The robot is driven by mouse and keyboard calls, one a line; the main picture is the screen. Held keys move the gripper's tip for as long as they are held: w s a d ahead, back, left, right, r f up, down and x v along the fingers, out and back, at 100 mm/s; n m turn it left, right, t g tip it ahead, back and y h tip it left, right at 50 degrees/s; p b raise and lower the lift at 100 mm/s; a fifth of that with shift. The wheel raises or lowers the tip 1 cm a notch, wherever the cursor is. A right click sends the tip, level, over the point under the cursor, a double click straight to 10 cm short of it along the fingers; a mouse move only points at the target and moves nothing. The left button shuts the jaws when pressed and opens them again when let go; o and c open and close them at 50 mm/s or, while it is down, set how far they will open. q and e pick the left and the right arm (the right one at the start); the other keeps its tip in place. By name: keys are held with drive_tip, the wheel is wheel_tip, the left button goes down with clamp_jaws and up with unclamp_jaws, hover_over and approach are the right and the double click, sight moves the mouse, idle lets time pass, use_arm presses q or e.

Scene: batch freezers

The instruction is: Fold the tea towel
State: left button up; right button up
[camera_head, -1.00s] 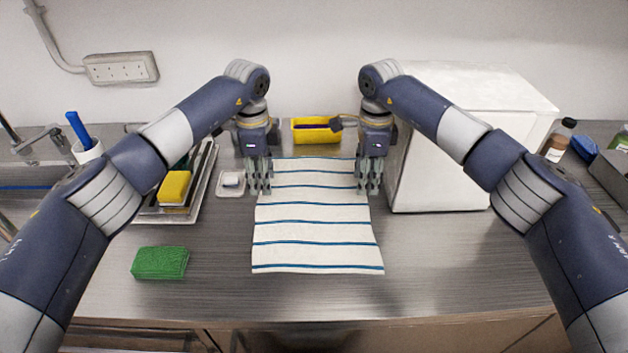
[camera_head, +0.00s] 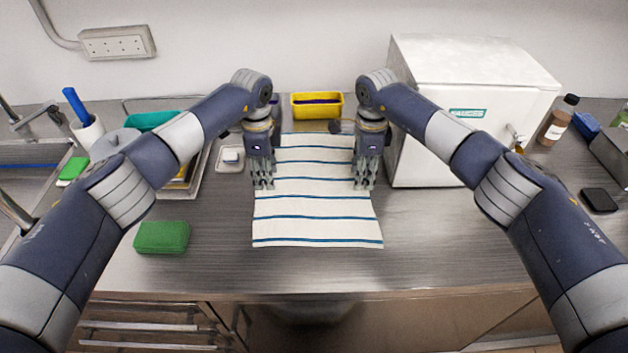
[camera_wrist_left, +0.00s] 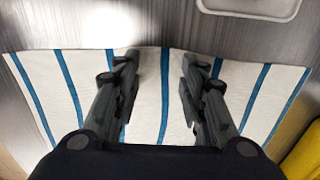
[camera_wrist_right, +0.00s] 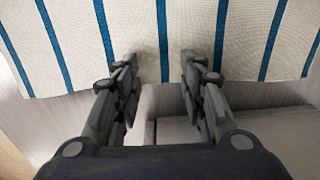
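The tea towel (camera_head: 318,207) is white with blue stripes and lies spread out flat on the steel counter. My left gripper (camera_head: 264,186) is over the towel's left edge; in the left wrist view its fingers (camera_wrist_left: 158,75) are apart with towel cloth below and between them. My right gripper (camera_head: 365,186) is over the right edge; in the right wrist view its fingers (camera_wrist_right: 158,72) are apart, with their tips over the towel's border (camera_wrist_right: 150,84). Neither gripper holds cloth. Whether the fingertips touch the towel I cannot tell.
A white machine (camera_head: 450,120) stands close to the right of my right gripper. A yellow bin (camera_head: 317,97) is behind the towel. A small white dish (camera_head: 230,160) and a green sponge (camera_head: 162,237) lie to the left. The counter in front of the towel is clear.

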use_arm(q)
drive_tip(key=shift+f, duration=0.25)
use_arm(e)
drive_tip(key=shift+f, duration=0.25)
use_arm(q)
drive_tip(key=shift+r, duration=0.1)
drive_tip(key=c, duration=0.4)
use_arm(e)
drive_tip(key=c, duration=0.4)
use_arm(q)
clamp_jaws()
use_arm(e)
drive_tip(key=shift+f, duration=0.15)
clamp_jaws()
